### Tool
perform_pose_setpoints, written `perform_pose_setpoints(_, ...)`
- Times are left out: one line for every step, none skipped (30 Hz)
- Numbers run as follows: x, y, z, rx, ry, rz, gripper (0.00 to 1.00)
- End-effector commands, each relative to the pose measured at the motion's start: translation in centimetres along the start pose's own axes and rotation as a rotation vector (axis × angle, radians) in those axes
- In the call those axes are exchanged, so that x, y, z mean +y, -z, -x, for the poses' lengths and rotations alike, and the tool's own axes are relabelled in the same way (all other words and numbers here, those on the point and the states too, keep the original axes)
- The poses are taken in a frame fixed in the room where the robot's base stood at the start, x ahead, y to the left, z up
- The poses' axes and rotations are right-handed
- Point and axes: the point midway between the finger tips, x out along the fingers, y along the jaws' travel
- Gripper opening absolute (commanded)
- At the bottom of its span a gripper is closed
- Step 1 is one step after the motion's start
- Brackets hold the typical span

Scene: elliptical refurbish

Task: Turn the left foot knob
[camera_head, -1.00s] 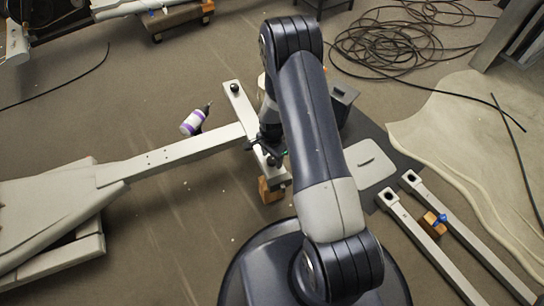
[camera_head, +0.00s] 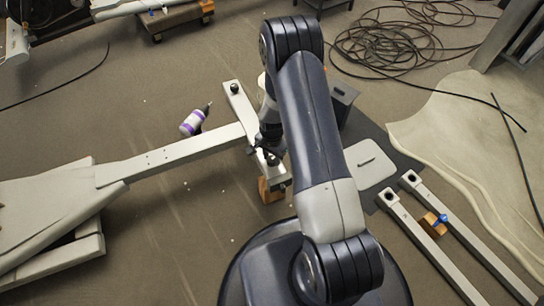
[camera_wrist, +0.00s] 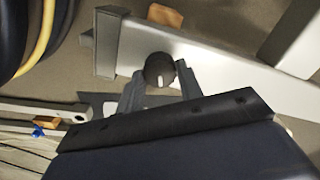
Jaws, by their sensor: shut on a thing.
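The grey foot bar (camera_head: 243,107) crosses the end of a long grey beam (camera_head: 185,152) on the floor. A black round knob (camera_head: 234,88) stands on its far end, clear of my gripper. In the wrist view, another black knob (camera_wrist: 159,70) with a white mark sits on the foot bar, near the bar's end cap. My gripper (camera_wrist: 160,77) has its two fingers on either side of this knob and is shut on it. In the head view my gripper (camera_head: 268,158) is low over the near end of the bar and hides this knob.
A wooden block (camera_head: 270,192) lies under the bar's near end. A white and purple bottle (camera_head: 193,123) lies beside the beam. Two grey rails (camera_head: 465,246) lie at right, near a white pad (camera_head: 370,166). Coiled black cable (camera_head: 405,45) lies at the back.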

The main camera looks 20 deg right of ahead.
Motion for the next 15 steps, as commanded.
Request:
perform_pose_setpoints(0.00, 0.00, -0.02, 0.000, 0.000, 0.040, 0.12)
perform_pose_setpoints(-0.01, 0.00, -0.02, 0.000, 0.000, 0.065, 0.12)
perform_pose_setpoints(0.00, 0.00, -0.01, 0.000, 0.000, 0.095, 0.12)
perform_pose_setpoints(0.00, 0.00, 0.00, 0.000, 0.000, 0.115, 0.12)
perform_pose_setpoints(0.00, 0.00, 0.00, 0.000, 0.000, 0.131, 0.12)
perform_pose_setpoints(0.00, 0.00, 0.01, 0.000, 0.000, 0.150, 0.12)
perform_pose_setpoints(0.00, 0.00, 0.02, 0.000, 0.000, 0.160, 0.12)
perform_pose_setpoints(0.00, 0.00, 0.02, 0.000, 0.000, 0.168, 0.12)
perform_pose_setpoints(0.00, 0.00, 0.03, 0.000, 0.000, 0.175, 0.12)
perform_pose_setpoints(0.00, 0.00, 0.03, 0.000, 0.000, 0.178, 0.12)
perform_pose_setpoints(0.00, 0.00, 0.03, 0.000, 0.000, 0.179, 0.12)
perform_pose_setpoints(0.00, 0.00, 0.04, 0.000, 0.000, 0.180, 0.12)
perform_pose_setpoints(0.00, 0.00, 0.04, 0.000, 0.000, 0.179, 0.12)
perform_pose_setpoints(0.00, 0.00, 0.04, 0.000, 0.000, 0.179, 0.12)
perform_pose_setpoints(0.00, 0.00, 0.04, 0.000, 0.000, 0.179, 0.12)
